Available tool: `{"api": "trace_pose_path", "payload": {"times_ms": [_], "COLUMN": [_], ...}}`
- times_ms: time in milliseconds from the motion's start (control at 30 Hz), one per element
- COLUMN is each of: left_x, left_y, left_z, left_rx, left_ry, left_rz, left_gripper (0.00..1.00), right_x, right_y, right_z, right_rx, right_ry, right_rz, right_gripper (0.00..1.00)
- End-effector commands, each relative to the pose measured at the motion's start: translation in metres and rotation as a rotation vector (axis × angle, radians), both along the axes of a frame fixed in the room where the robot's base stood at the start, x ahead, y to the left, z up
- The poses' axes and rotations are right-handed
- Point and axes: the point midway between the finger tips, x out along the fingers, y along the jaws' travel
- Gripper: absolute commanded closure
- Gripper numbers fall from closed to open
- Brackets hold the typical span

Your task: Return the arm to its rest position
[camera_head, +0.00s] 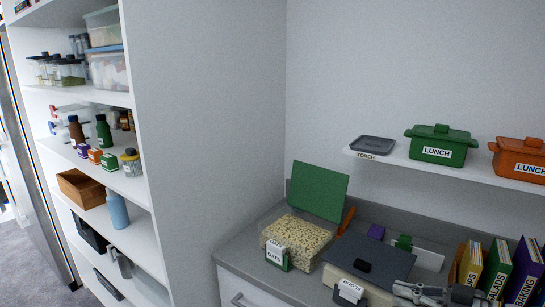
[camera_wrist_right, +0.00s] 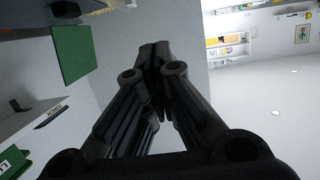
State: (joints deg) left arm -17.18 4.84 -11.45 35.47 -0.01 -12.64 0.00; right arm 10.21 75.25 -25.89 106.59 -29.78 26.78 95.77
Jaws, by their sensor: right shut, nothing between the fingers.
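My right gripper (camera_head: 425,293) is at the lower right edge of the head view, in front of the counter items and near the upright books. In the right wrist view its dark fingers (camera_wrist_right: 155,52) come together at the tips, shut and empty. It appears apart from the things around it, though its exact gap to the counter items is hard to judge. My left gripper is in neither view.
A clear oats bin (camera_head: 300,241) with a raised green lid (camera_head: 320,190) stands on the counter, beside a dark-lidded bin (camera_head: 370,262). Books (camera_head: 497,268) stand at the right. A wall shelf (camera_head: 400,160) holds lunch pots above. Stocked shelves (camera_head: 140,190) stand left.

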Motion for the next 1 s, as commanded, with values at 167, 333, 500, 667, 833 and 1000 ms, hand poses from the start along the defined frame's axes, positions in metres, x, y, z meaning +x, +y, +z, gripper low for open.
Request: {"api": "trace_pose_path", "payload": {"times_ms": [167, 333, 500, 667, 833, 1000], "left_x": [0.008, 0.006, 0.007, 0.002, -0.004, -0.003], "left_y": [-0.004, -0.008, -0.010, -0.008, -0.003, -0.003], "left_z": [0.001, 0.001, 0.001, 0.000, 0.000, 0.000], "left_rx": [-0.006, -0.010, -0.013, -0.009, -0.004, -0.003], "left_ry": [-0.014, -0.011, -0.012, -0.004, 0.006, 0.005], "left_rz": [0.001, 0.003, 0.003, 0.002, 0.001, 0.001], "left_gripper": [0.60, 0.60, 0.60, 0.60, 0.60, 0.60], "right_x": [0.005, 0.010, 0.014, 0.014, -0.003, -0.047], "right_y": [0.014, 0.026, 0.036, 0.043, 0.041, 0.034], "right_z": [-0.004, -0.008, -0.016, -0.031, -0.068, -0.121], "right_rx": [0.031, 0.057, 0.078, 0.079, 0.018, -0.130], "right_ry": [-0.051, -0.100, -0.144, -0.160, -0.083, 0.122], "right_rz": [-0.047, -0.115, -0.218, -0.371, -0.610, -0.796], "right_gripper": [1.00, 1.00, 1.00, 1.00, 1.00, 1.00]}}
